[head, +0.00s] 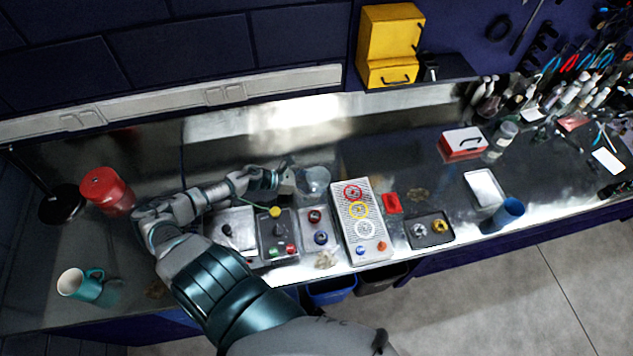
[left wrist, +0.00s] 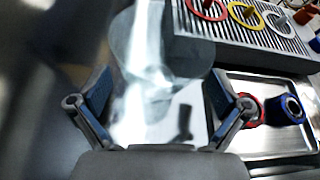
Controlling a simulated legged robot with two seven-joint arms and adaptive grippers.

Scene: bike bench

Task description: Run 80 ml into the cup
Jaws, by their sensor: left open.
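My left gripper (head: 288,180) is open at the back of the bench, close beside a clear round vessel (head: 314,180). In the left wrist view its two fingers (left wrist: 160,112) stand apart with nothing gripped, and the vessel (left wrist: 150,60) lies ahead between them; I cannot tell whether they touch it. The vessel looks see-through, and no liquid level can be made out. I cannot tell which is the task's cup. My right gripper is not in view.
A perforated tray with coloured rings (head: 347,210) and small metal trays (head: 316,248) crowd the bench below the gripper. A red canister (head: 108,192) stands at the left. A red box (head: 463,142) and several bottles are at the right. The middle-right bench has free room.

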